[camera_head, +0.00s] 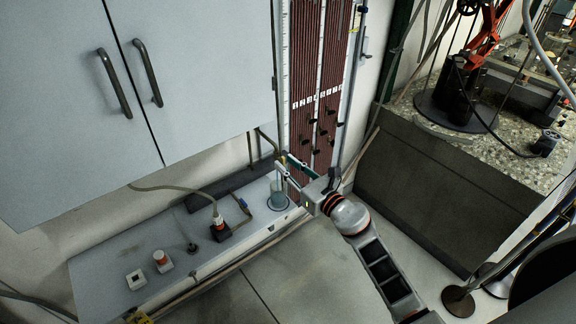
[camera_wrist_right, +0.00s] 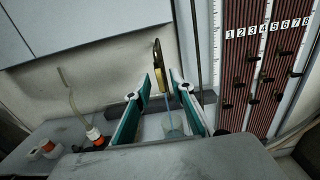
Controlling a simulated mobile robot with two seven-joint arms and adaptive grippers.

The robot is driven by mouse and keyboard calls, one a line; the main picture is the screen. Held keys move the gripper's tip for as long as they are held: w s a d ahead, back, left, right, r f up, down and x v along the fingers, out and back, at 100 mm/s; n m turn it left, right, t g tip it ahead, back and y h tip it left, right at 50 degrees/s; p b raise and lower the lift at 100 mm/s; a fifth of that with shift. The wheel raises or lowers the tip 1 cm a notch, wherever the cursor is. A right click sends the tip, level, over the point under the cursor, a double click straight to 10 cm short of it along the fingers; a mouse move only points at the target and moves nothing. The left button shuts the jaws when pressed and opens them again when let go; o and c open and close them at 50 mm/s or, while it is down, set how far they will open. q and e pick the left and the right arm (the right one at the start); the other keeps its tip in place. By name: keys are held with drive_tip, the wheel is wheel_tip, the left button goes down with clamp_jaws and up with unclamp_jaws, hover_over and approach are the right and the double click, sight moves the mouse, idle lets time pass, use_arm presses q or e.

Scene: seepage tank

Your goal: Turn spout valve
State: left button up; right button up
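The brass spout valve (camera_wrist_right: 157,52) is on the pale wall in the right wrist view, just ahead of my fingertips. A thin pale bluish stream or tube runs down below it to a clear beaker (camera_wrist_right: 173,126). My right gripper (camera_wrist_right: 160,79) is open, its two teal fingers apart on either side of the space below the spout. I see no contact with the valve. In the head view my right gripper (camera_head: 284,163) is above the beaker (camera_head: 278,198), and the spout is hard to make out. My left gripper is not in view.
A pale bench (camera_head: 105,275) holds a red-topped fitting (camera_head: 161,258), a hose fitting (camera_head: 218,216) and a small white box (camera_head: 136,279). The numbered tube panel (camera_head: 305,75) stands behind the gripper. A cabinet (camera_head: 90,110) hangs at left; a dark tank wall (camera_head: 435,190) is at right.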

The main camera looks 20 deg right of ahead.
drive_tip(key=shift+w, duration=0.1)
clamp_jaws()
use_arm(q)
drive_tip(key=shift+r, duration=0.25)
use_arm(e)
drive_tip(key=shift+m, duration=0.3)
use_arm(q)
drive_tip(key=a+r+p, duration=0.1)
drive_tip(key=p, duration=0.1)
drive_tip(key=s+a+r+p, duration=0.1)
drive_tip(key=p, duration=0.2)
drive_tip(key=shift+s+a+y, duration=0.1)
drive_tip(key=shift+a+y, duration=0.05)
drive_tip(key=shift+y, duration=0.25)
use_arm(e)
drive_tip(key=m, duration=1.8)
drive_tip(key=shift+d+f+m, duration=0.1)
drive_tip(key=shift+f+m, duration=0.2)
